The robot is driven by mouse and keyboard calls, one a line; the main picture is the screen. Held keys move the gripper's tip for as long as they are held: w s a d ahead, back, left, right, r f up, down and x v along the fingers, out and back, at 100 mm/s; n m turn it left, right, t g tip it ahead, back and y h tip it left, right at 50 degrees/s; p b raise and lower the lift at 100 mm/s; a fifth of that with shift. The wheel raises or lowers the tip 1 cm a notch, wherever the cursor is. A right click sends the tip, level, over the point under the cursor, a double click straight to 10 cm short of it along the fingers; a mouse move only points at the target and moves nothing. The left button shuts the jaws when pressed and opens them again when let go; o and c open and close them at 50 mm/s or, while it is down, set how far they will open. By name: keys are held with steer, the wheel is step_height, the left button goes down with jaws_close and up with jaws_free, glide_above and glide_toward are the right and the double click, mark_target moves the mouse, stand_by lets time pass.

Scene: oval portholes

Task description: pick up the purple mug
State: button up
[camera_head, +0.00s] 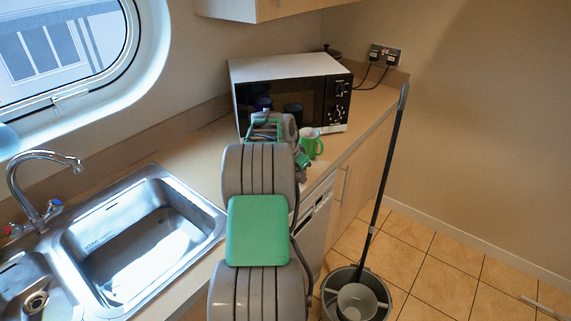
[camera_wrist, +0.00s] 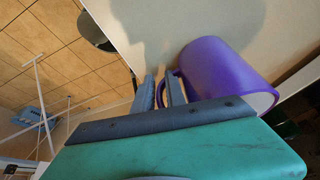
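The purple mug (camera_wrist: 215,68) lies close ahead of my gripper in the wrist view, right of the fingers, its rim toward the lower right. Its handle reaches toward the fingers, and a bit of it shows in the narrow gap between them. My gripper (camera_wrist: 160,92) has its two fingers apart, on either side of the handle. I cannot tell whether they touch it. In the head view my arm hides the gripper and most or all of the mug; a dark purple patch on the microwave door looks like its reflection.
A green mug (camera_head: 311,143) stands on the counter (camera_head: 200,155) just right of my arm. A microwave (camera_head: 300,85) stands behind. The sink (camera_head: 140,240) is at left. A bucket (camera_head: 375,296) with a mop (camera_head: 388,160) leaning in it stands on the tiled floor at right.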

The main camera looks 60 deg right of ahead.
steer(key=shift+r, duration=0.1)
jaws_close()
steer(key=shift+w+r, duration=0.1)
stand_by(1.1)
